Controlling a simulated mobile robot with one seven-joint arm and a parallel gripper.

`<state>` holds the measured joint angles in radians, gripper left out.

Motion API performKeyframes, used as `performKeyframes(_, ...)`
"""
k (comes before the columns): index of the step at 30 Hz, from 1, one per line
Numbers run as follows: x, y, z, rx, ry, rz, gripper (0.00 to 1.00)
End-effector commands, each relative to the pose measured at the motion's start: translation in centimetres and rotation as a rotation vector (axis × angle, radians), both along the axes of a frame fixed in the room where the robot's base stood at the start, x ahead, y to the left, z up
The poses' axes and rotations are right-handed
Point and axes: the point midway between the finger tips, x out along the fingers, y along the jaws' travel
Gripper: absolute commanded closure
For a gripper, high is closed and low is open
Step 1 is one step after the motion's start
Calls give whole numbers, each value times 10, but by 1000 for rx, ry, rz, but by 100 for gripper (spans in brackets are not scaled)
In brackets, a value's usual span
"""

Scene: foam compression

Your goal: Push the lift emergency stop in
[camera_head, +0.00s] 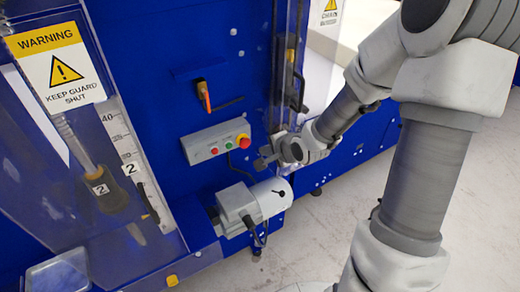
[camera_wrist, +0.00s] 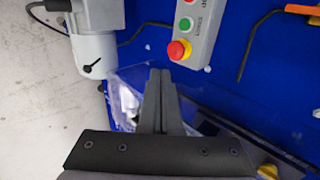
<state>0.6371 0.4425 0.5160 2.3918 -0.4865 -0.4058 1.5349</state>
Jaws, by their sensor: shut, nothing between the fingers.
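A red mushroom-shaped emergency stop (camera_head: 243,140) on a yellow collar sits at the right end of a grey control box (camera_head: 205,144) on the blue machine panel. In the wrist view the red stop (camera_wrist: 178,50) shows at the lower end of the box (camera_wrist: 194,38), beyond a green button. I cannot read whether its label names the lift, nor tell whether it is in or out. My gripper (camera_head: 262,161) is shut and empty, just below and right of the stop. In the wrist view its fingertips (camera_wrist: 160,72) appear beside the stop, with no clear contact.
A white-and-grey motor (camera_head: 255,203) juts out below the control box. A clear guard with a warning sign (camera_head: 56,68) stands at the left. Open floor (camera_head: 310,220) lies in front.

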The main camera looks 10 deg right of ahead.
Motion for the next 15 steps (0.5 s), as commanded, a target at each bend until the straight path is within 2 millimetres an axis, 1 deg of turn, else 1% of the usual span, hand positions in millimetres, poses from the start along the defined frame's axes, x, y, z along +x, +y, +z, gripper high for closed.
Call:
performKeyframes(1, -6, -3, 7, -1, 0, -3, 100)
performKeyframes(3, -11, -5, 14, -1, 0, -3, 100)
performKeyframes(6, -18, -6, 19, -1, 1, -1, 100)
performKeyframes(15, -23, -7, 22, 0, 1, 0, 100)
